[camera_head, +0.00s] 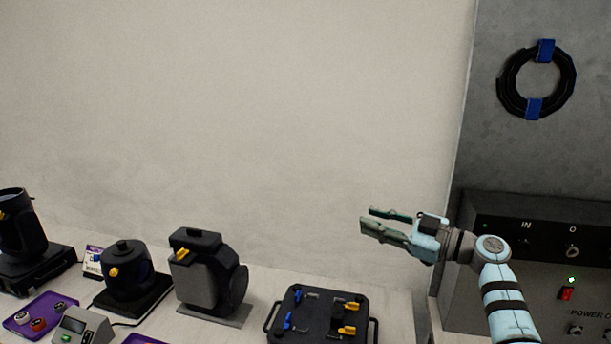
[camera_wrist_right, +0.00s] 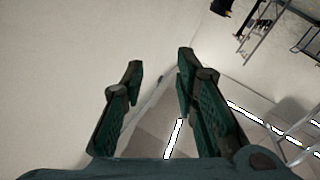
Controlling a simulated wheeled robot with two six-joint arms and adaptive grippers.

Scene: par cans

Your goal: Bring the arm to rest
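My right gripper (camera_head: 384,222) is raised above the right end of the bench in the head view, its fingers pointing left. In the right wrist view its two green fingers (camera_wrist_right: 158,85) stand apart with nothing between them. It touches nothing. My left gripper is not in the head view.
On the bench stand a black par can (camera_head: 209,275), a dark round device (camera_head: 127,272), another lamp (camera_head: 20,235) at far left, a purple tray (camera_head: 40,315) and a black handled plate (camera_head: 318,318). A grey power cabinet (camera_head: 530,225) and a coiled cable (camera_head: 501,82) are at right.

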